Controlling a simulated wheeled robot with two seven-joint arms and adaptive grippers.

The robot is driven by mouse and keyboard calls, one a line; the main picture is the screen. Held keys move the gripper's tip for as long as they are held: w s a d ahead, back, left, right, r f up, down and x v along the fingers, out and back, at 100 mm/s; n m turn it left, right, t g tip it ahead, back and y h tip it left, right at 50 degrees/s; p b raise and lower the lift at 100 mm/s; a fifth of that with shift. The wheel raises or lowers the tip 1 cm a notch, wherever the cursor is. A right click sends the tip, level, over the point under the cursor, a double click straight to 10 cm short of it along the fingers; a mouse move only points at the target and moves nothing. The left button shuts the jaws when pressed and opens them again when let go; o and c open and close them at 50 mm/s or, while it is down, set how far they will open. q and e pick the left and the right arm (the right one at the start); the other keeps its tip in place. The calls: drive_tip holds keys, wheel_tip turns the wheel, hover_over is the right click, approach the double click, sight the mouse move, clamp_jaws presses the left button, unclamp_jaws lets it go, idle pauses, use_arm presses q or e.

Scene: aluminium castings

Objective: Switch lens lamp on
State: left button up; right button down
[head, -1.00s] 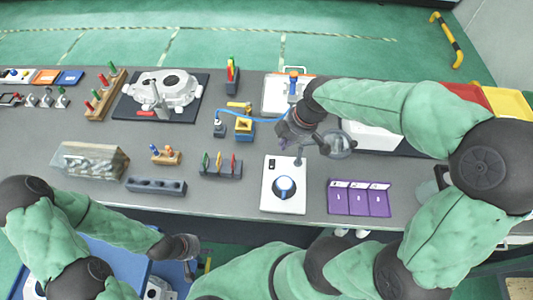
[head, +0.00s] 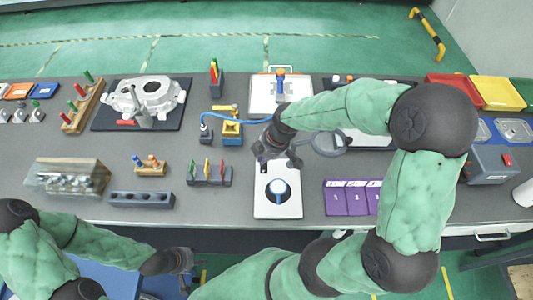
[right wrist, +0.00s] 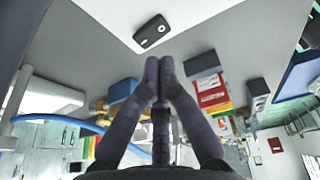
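A round, dark-rimmed lens (head: 329,144) shows to the right of my right wrist. A small black switch (right wrist: 151,30) sits on the white plate in the right wrist view. My right gripper (right wrist: 159,62) has its fingertips together with nothing between them, pointing toward the switch, apparently just short of it. In the head view the right gripper (head: 275,158) is over the plate's far end, covering part of it. My left gripper (head: 186,262) hangs low before the table; its fingers are unclear.
Purple cards (head: 345,198) lie right of the plate. A slotted dark rack (head: 209,177) stands to its left. A casting (head: 145,98) stands further left.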

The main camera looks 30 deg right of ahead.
sight(264, 167)
drive_tip(key=shift+w+d+f, duration=0.1)
drive_tip(key=shift+w+f, duration=0.05)
drive_tip(key=shift+f, duration=0.5)
drive_tip(key=shift+w+d+f, duration=0.1)
drive_tip(key=shift+f, duration=0.5)
drive_tip(key=shift+w+d+f+g+y+p, duration=0.15)
drive_tip(key=shift+w+f+g+y+p, duration=0.1)
drive_tip(key=shift+f+g+y+p, duration=0.25)
drive_tip(key=shift+w+m+g+y+p, duration=0.15)
drive_tip(key=shift+m+g+y+p, duration=0.15)
drive_tip(key=shift+g+p, duration=0.4)
drive_tip(key=shift+w+d+f+g, duration=0.1)
drive_tip(key=shift+d+f+g, duration=0.05)
drive_tip(key=shift+g, duration=0.15)
drive_tip(key=shift+f, duration=0.1)
